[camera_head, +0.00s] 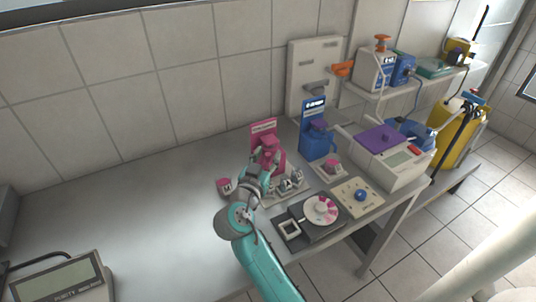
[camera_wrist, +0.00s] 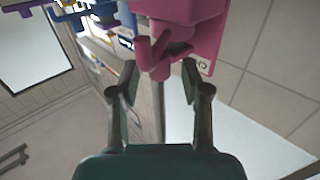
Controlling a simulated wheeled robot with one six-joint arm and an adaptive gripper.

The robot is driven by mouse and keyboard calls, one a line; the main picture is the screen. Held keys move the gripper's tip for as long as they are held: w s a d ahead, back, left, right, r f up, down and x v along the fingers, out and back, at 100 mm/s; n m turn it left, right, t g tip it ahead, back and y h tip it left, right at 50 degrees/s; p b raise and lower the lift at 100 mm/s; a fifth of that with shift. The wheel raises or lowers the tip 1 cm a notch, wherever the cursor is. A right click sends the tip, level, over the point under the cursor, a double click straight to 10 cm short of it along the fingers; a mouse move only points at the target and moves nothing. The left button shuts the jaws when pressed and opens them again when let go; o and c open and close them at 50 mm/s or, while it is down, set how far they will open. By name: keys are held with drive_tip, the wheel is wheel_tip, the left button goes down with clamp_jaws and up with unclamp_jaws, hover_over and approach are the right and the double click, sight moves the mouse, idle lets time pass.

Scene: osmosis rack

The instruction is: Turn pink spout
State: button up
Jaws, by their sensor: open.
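The pink spout (camera_wrist: 160,58) juts from the underside of a pink dispenser (camera_wrist: 185,12) in the wrist view. In the head view the pink dispenser (camera_head: 268,150) stands on the bench with a pink back panel. My gripper (camera_wrist: 158,75) is open, its two fingers on either side of the spout's lower end; I cannot tell whether either finger touches it. In the head view my gripper (camera_head: 264,172) is just in front of the dispenser and partly hides its lower part.
A small pink-topped jar (camera_head: 224,186) stands left of my gripper. Small cups (camera_head: 291,181) are to its right. A blue dispenser (camera_head: 318,140) stands further right. The bench's left side is mostly clear.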

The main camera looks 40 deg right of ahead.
drive_tip(key=shift+w+d, duration=0.2)
drive_tip(key=shift+d, duration=0.25)
clamp_jaws()
drive_tip(key=shift+s+d+f+n+t+y, duration=0.1)
drive_tip(key=shift+s+d+n+t+y, duration=0.15)
drive_tip(key=shift+n+t, duration=0.25)
drive_tip(key=shift+s+d+n+t+y, duration=0.2)
drive_tip(key=shift+n+t+y, duration=0.2)
drive_tip(key=shift+t, duration=0.2)
drive_tip(key=shift+s+d+n+t+y, duration=0.15)
drive_tip(key=shift+d+n+t+y, duration=0.1)
drive_tip(key=shift+n+t+y, duration=0.45)
drive_tip(key=shift+s+d+n+t+y, duration=0.2)
drive_tip(key=shift+n+t+y, duration=0.3)
drive_tip(key=shift+t+y, duration=0.25)
